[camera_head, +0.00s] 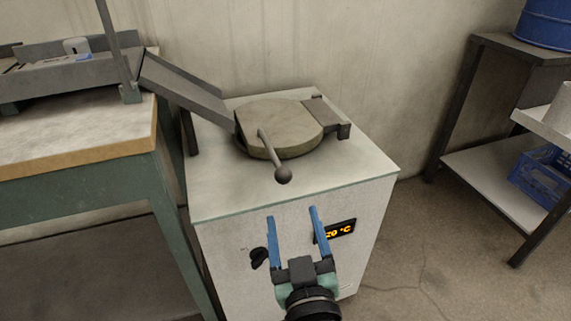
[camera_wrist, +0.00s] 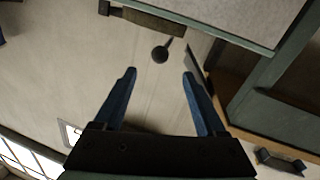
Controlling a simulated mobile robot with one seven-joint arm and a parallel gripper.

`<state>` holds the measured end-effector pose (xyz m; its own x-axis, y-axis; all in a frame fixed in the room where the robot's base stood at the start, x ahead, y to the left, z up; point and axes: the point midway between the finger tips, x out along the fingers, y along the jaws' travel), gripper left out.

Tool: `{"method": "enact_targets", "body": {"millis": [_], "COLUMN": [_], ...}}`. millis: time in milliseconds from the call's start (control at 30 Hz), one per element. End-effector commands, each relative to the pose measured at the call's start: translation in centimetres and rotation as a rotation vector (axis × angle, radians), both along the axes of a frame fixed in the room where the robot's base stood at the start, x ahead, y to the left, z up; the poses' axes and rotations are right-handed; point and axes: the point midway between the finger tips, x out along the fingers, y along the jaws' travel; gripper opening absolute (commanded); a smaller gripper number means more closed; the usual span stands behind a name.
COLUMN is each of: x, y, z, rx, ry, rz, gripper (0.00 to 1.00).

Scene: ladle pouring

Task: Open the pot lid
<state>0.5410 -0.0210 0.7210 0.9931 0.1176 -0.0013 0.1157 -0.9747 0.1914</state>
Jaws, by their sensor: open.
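The pot lid (camera_head: 290,122) is a thick, round, grey-brown disc lying flat and closed on top of the white cabinet (camera_head: 365,180). A handle (camera_head: 268,145) rises from it and ends in a dark ball knob (camera_head: 283,174) toward the near side. A dark hinge bracket (camera_head: 328,117) sits at the lid's right. My gripper (camera_head: 292,215) has two blue fingers, spread and empty, in front of the cabinet and nearer than the knob. In the wrist view, the knob (camera_wrist: 160,54) appears beyond and between the fingertips, apart from them. The pot's inside is hidden under the lid.
A sloping metal chute (camera_head: 185,88) runs from the workbench (camera_head: 85,140) at left down to the lid's left side. A temperature display (camera_head: 340,231) is on the cabinet front. A shelf (camera_head: 480,170) with a blue crate (camera_head: 540,180) stands at right. Floor between is clear.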

Motion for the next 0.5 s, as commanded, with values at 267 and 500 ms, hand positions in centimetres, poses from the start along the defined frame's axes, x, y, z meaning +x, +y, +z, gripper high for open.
{"method": "enact_targets", "body": {"millis": [267, 500], "x": [4.5, 8.6], "y": [0.5, 1.0], "z": [0.0, 0.0], "rx": [-0.001, -0.001], "ry": [-0.004, -0.004], "rz": [0.001, 0.001], "gripper": [0.73, 0.73]}}
